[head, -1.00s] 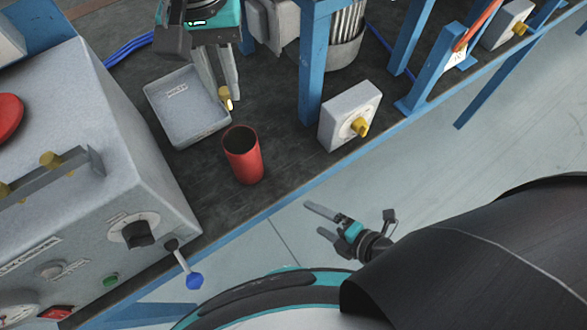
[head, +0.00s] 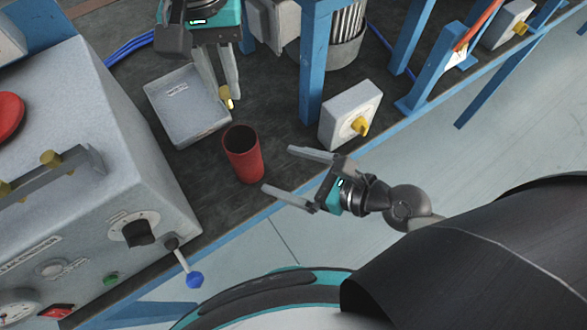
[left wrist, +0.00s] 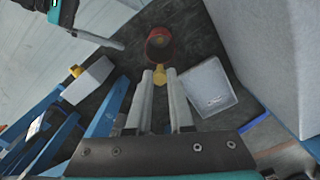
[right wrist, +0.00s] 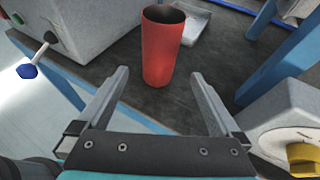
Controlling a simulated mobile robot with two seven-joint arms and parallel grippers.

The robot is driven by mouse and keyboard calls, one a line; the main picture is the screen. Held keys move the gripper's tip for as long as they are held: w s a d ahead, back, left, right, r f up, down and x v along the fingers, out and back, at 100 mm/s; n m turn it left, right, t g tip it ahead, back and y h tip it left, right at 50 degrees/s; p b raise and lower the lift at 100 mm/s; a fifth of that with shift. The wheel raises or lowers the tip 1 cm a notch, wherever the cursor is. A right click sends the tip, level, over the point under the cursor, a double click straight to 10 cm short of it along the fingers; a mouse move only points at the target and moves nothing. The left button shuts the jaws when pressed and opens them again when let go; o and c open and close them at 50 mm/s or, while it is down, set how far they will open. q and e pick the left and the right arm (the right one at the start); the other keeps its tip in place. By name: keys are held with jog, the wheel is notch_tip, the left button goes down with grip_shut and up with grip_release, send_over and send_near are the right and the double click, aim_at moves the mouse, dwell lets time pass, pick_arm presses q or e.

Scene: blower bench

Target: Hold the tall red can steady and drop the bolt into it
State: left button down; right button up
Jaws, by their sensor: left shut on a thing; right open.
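The tall red can (head: 244,158) stands upright and open-topped on the dark bench, and its dark inside shows. It also shows in the left wrist view (left wrist: 160,48) and the right wrist view (right wrist: 162,50). My left gripper (head: 229,98) is shut on the yellow bolt (head: 227,98), above and behind the can, apart from it; the bolt also shows in the left wrist view (left wrist: 160,73). My right gripper (head: 278,170) is open, its two fingers pointing at the can from the right without touching it. In the right wrist view the can stands beyond the fingertips.
A grey tray (head: 153,95) lies left of the can. A grey box with a yellow knob (head: 345,115) and a blue post (head: 311,80) stand to the right. A large grey control cabinet (head: 90,130) fills the left. The bench's blue front edge (head: 225,220) runs below the can.

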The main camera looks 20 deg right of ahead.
aim_at(256, 162)
jog(key=x, duration=1.1)
jog(key=shift+r, duration=0.1)
jog(key=c, duration=1.3)
pick_arm(q)
jog(key=shift+f, duration=2.25)
jog(key=c, duration=0.7)
grip_release()
